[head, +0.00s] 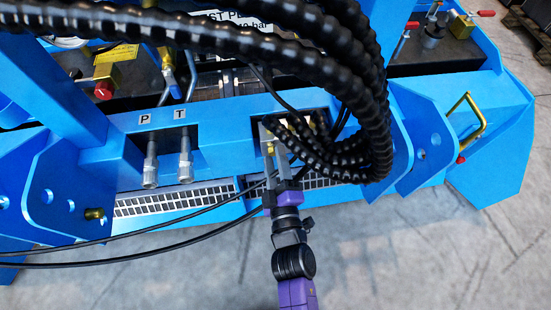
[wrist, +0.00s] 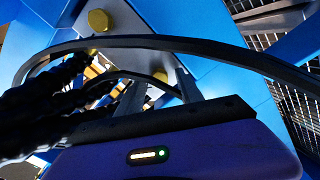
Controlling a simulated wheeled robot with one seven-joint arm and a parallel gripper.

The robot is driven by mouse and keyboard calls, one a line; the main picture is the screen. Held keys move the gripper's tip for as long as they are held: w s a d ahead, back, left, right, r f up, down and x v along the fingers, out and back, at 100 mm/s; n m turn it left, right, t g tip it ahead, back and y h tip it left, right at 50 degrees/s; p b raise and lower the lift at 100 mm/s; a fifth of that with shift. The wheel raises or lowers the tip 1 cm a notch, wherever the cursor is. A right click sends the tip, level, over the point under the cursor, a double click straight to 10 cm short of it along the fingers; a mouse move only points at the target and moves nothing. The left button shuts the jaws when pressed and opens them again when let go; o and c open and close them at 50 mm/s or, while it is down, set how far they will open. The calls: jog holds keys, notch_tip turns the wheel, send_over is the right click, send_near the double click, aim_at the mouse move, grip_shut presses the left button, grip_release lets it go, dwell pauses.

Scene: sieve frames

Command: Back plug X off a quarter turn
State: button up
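My gripper (head: 276,165) reaches up from the bottom of the head view into a recess in the blue frame. Its two fingers stand apart, beside brass-coloured fittings (head: 293,122) partly covered by thick black hoses. In the wrist view, the grey fingers (wrist: 158,92) rise past a black cable, with brass pieces (wrist: 98,20) beyond. No label X is readable, so I cannot pick out plug X. The fingertips are too hidden to tell whether they hold a fitting.
Thick black ribbed hoses (head: 375,110) hang just right of my gripper. Thin black cables (head: 150,257) cross at the gripper. Two metal couplings, P (head: 150,165) and T (head: 185,160), stand to the left. The grey floor (head: 430,250) is clear at lower right.

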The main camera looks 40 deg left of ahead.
jog(key=shift+d, duration=0.15)
jog(key=p+v, duration=0.3)
jog(key=v, duration=0.4)
jog(key=shift+s+d, duration=0.15)
jog(key=shift+s, duration=0.1)
dwell(0.5)
